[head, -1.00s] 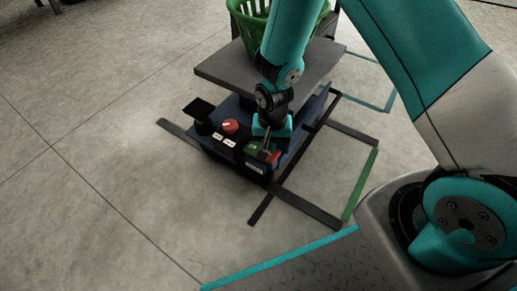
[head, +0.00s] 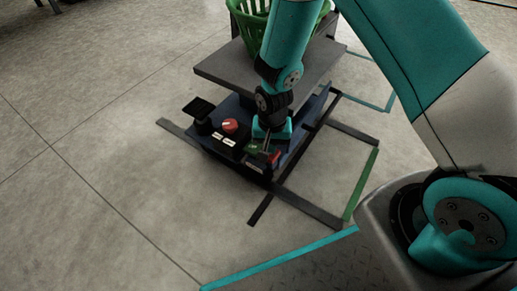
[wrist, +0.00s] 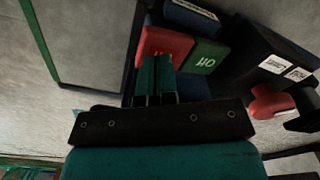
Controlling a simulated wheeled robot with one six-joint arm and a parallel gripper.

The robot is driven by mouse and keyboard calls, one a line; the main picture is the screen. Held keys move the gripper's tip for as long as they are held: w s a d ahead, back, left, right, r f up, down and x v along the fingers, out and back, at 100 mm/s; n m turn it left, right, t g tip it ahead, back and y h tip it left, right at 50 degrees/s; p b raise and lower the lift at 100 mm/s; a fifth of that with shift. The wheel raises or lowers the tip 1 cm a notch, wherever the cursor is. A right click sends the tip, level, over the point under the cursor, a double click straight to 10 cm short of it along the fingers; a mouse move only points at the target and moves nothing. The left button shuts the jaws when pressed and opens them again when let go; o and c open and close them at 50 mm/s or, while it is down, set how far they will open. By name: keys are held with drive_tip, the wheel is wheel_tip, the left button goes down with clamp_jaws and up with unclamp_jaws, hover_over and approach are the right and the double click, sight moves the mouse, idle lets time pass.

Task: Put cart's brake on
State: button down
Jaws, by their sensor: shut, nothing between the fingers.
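The cart (head: 222,75) is a dark blue base with a grey platform above it. At its near end are a green pedal (head: 253,149) and a red pedal (head: 275,157). In the wrist view the green pedal (wrist: 206,57) reads "Off", upside down; the lettering on the red pedal (wrist: 164,40) is mostly hidden by my fingers. My gripper (wrist: 157,62) is shut and empty, its tips over the lower part of the red pedal. I cannot tell whether they touch it. In the head view my gripper (head: 268,146) reaches down at the pedals.
A red knob (head: 230,126) with white labels (head: 223,139) sits left of the pedals, beside a black pedal-like plate (head: 198,107). A green basket (head: 256,30) stands on the platform. Dark, green and teal floor strips lie around the cart. The floor to the left is clear.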

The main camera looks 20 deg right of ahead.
drive_tip(key=shift+f+b, duration=0.45)
drive_tip(key=shift+f, duration=0.55)
idle(0.3)
drive_tip(key=shift+r, duration=0.1)
wheel_tip(320, 180, up, 7)
drive_tip(key=p, duration=0.7)
idle(0.4)
